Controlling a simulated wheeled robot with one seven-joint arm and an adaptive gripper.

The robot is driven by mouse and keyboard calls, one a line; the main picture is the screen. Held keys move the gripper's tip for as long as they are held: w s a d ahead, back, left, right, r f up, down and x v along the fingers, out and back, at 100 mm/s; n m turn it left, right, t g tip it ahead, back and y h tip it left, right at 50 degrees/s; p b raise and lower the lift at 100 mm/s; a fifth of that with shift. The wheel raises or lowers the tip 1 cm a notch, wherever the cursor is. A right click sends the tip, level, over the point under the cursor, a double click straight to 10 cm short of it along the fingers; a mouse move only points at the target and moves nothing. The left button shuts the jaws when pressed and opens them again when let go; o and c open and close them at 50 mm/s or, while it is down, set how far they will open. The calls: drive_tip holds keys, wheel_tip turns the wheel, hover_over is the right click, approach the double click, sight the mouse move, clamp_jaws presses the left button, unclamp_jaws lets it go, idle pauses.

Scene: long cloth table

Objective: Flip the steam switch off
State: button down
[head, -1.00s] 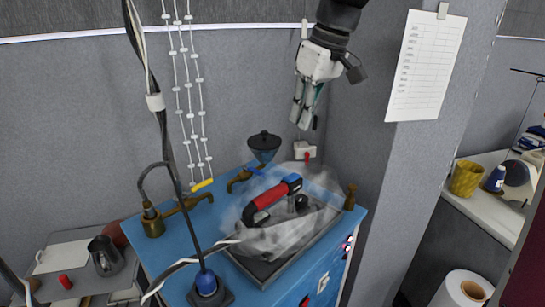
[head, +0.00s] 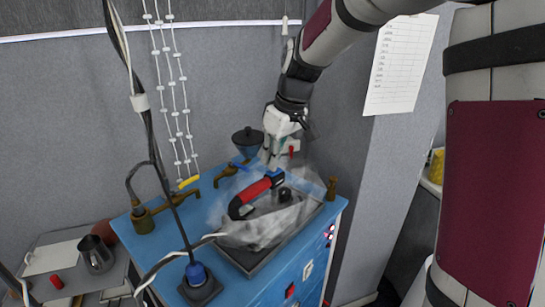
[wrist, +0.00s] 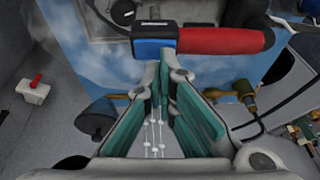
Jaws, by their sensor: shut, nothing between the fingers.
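A small white box with a red lever, which looks like the steam switch (head: 294,146), is on the grey wall behind the blue table. In the head view it is partly behind my gripper (head: 271,158), with the red lever at its lower side. The switch also shows at the left edge of the wrist view (wrist: 33,90), clear of my fingers. My gripper (wrist: 161,86) is shut and empty, pointing down over the back of the blue table. A red and black iron (head: 256,193) sits in steam on a dark tray; its red handle (wrist: 220,41) shows in the wrist view.
A dark funnel (head: 248,137) and a brass tap (head: 222,176) stand just left of my gripper. A brass fitting (head: 332,188) stands at the blue table's (head: 196,219) right corner. White beaded cords (head: 175,100) and a dark cable hang at the left.

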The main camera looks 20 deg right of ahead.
drive_tip(key=shift+s+a+f, duration=0.15)
drive_tip(key=shift+f, duration=0.25)
drive_tip(key=shift+r, duration=0.1)
drive_tip(key=shift+w+d, duration=0.5)
drive_tip(key=shift+d, duration=0.25)
drive_tip(key=shift+r, duration=0.15)
